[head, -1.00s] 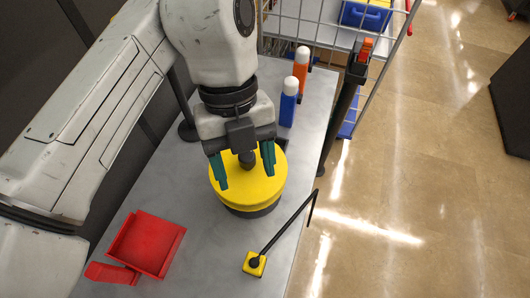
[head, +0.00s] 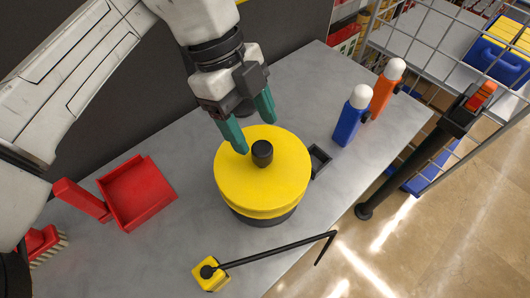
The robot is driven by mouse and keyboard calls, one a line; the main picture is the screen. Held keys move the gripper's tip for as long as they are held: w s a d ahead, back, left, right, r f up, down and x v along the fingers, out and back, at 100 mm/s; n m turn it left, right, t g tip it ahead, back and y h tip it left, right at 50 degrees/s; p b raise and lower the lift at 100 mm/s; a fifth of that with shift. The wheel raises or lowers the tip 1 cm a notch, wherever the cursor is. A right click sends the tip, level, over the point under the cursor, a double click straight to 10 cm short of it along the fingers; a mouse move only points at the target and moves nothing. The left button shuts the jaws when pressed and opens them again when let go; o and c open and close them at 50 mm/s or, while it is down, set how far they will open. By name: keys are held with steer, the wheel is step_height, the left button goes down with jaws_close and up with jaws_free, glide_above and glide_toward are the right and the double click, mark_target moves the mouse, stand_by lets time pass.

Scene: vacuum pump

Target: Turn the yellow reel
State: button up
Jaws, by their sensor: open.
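The yellow reel (head: 240,185) is a round yellow disc on a dark base, standing on the grey table (head: 300,95). A black knob (head: 262,153) stands up from its top. My gripper (head: 253,136) is open, with two green fingers pointing down over the far edge of the reel. The fingertips appear just behind the knob, and nothing is between them. I cannot tell whether a fingertip touches the reel.
A red dustpan (head: 137,195) lies to the left. A yellow block with a black bent rod (head: 210,273) is at the front. Blue (head: 350,118) and orange (head: 384,90) bottles stand at the right, near a wire cart (head: 435,50). A small black tray (head: 319,160) sits beside the reel.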

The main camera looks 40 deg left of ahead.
mark_target(262, 147)
steer(key=shift+b+x, duration=1.85)
steer(key=shift+x, duration=0.95)
jaws_close()
